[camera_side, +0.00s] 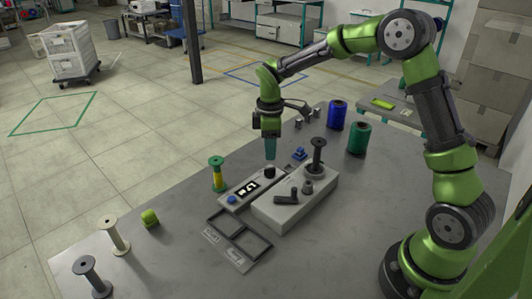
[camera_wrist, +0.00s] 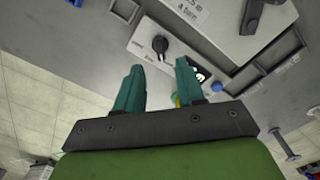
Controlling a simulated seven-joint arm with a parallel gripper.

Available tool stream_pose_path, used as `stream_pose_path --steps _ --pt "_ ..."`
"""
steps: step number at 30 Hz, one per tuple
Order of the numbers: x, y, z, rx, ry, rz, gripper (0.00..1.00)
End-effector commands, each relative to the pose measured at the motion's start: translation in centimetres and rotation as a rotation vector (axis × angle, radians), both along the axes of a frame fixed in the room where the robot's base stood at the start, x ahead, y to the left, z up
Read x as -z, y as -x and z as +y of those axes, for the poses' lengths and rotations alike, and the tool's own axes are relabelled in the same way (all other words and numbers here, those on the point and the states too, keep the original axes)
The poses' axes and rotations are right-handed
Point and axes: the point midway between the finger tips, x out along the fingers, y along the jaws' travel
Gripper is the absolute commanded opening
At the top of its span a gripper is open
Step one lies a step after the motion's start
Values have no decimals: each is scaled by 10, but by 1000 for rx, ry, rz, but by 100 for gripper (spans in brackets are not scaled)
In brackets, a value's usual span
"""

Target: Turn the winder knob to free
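The winder knob (camera_side: 269,172) is a small black knob on the far end of a light grey control panel (camera_side: 240,203). The panel also carries a black display (camera_side: 247,189) and a blue button (camera_side: 231,199). In the wrist view the knob (camera_wrist: 160,44) has a pale mark beside it; its setting is too small to read. My gripper (camera_side: 270,158) points down just above the knob, apart from it. In the wrist view its two teal fingers are spread with nothing between them, and the knob shows beyond the gap (camera_wrist: 158,68).
The winder box (camera_side: 290,212), with a black spool (camera_side: 317,157) and a lever (camera_side: 287,196), stands right of the panel. A green-and-yellow spool (camera_side: 217,175) stands close on the left. Blue (camera_side: 337,115) and green (camera_side: 358,138) thread spools are behind. A black frame tray (camera_side: 222,248) lies in front.

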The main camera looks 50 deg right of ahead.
Motion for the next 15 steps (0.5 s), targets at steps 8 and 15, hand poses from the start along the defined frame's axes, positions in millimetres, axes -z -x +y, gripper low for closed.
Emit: stream_pose_path --steps 8,15 --pt "52 1 0 1 -1 3 38" --pt "69 0 0 1 -1 1 38"
